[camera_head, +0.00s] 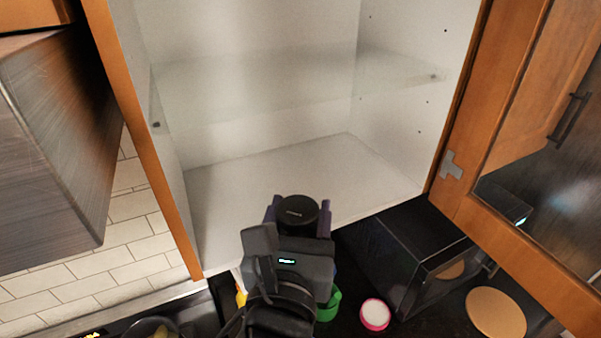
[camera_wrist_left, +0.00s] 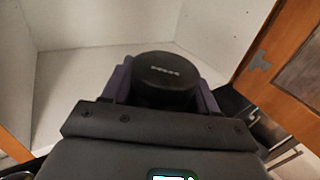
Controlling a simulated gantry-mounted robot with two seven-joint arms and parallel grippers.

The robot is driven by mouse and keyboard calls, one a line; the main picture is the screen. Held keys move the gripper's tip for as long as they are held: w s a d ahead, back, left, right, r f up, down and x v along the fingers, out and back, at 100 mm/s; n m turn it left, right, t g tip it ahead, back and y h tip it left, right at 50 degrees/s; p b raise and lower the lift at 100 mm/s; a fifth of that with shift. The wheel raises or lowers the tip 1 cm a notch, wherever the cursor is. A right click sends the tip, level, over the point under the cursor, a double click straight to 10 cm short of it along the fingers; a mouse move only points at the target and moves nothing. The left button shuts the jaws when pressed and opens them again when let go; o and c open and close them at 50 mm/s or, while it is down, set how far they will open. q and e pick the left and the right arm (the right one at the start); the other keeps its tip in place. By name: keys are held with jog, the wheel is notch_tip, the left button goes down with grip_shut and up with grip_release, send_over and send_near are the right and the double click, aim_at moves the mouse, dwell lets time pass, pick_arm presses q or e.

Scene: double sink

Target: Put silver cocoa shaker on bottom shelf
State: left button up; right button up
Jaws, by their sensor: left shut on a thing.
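My left gripper (camera_head: 298,218) is shut on a round shaker with a black lid (camera_head: 296,208). Only the dark lid and upper part show; the body is hidden by the gripper, so I cannot see any silver. The shaker's lid also shows in the left wrist view (camera_wrist_left: 166,72), between the two purple fingers of the left gripper (camera_wrist_left: 163,85). The gripper is at the front edge of the open cabinet's bottom shelf (camera_head: 310,165). I cannot tell whether the shaker touches the shelf. My right gripper is not in view.
The bottom shelf is bare. A glass shelf (camera_head: 290,85) crosses above it. The open wooden door (camera_head: 520,120) is on the right. Below are a black toaster-like appliance (camera_head: 410,255), a pink-rimmed container (camera_head: 375,314), a green item (camera_head: 329,306) and a round wooden board (camera_head: 496,313).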

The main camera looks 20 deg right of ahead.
pick_arm(q)
jog(key=f+p+x, duration=0.1)
jog(key=p+x, duration=0.1)
jog(key=x, duration=0.3)
jog(key=p+x, duration=0.3)
jog(key=x, duration=0.3)
jog(key=f+p+x, duration=0.1)
jog(key=p+x, duration=0.2)
jog(key=x, duration=0.3)
jog(key=shift+f, duration=0.75)
jog(key=shift+f, duration=0.2)
jog(key=o, duration=1.1)
